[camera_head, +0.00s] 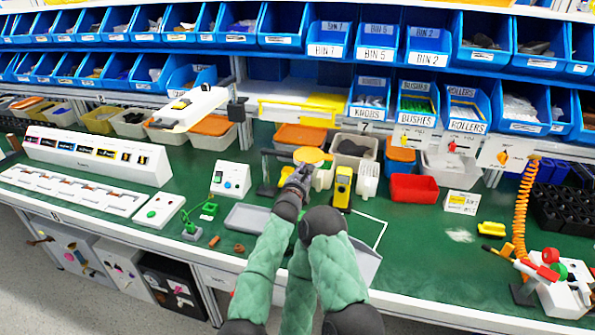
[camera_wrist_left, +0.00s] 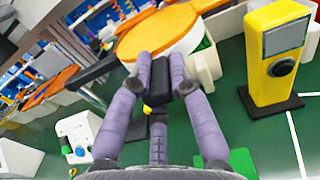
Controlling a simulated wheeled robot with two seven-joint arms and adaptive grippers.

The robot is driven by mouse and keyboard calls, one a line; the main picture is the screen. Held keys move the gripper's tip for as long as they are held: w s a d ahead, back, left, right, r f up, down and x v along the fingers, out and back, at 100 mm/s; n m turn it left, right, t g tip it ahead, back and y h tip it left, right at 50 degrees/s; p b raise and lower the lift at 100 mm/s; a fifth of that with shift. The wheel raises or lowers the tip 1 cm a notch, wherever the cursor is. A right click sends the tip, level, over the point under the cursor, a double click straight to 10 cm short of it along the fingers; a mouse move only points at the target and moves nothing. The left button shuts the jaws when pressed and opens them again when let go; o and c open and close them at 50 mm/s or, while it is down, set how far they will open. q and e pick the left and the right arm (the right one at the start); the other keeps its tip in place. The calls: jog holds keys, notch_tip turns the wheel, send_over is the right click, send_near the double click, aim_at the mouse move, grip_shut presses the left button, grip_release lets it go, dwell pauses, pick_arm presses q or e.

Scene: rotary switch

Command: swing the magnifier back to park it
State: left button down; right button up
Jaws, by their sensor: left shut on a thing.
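The magnifier (camera_head: 309,155) has a round orange-yellow face and stands over the middle of the green bench in the head view. In the left wrist view its orange disc with a pale rim (camera_wrist_left: 155,32) fills the top centre, and a dark arm (camera_wrist_left: 92,72) runs off from it to the left. My left gripper (camera_head: 299,174) is just below the disc. In the left wrist view the gripper (camera_wrist_left: 160,78) has its fingers on either side of a short black handle under the disc and is shut on it.
Bins (camera_head: 352,150) line the bench behind. A grey tray (camera_head: 247,218) lies front left. A red bin (camera_head: 414,188) is further right.

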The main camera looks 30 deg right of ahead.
pick_arm(q)
jog(key=shift+w+a+r, duration=0.15)
jog(key=shift+a+r, duration=0.05)
jog(key=shift+r, duration=0.25)
jog(key=shift+w+a+r, duration=0.15)
jog(key=shift+r, duration=0.3)
jog(key=c, duration=1.3)
grip_release()
jog(key=shift+o, duration=1.1)
jog(key=shift+d+f, duration=0.1)
jog(key=shift+w+d+f, duration=0.2)
jog(key=shift+s+d+f, duration=0.15)
jog(key=shift+s+f, duration=0.1)
jog(key=shift+f, duration=0.25)
jog(key=shift+w+a, duration=0.15)
jog(key=shift+a, duration=0.1)
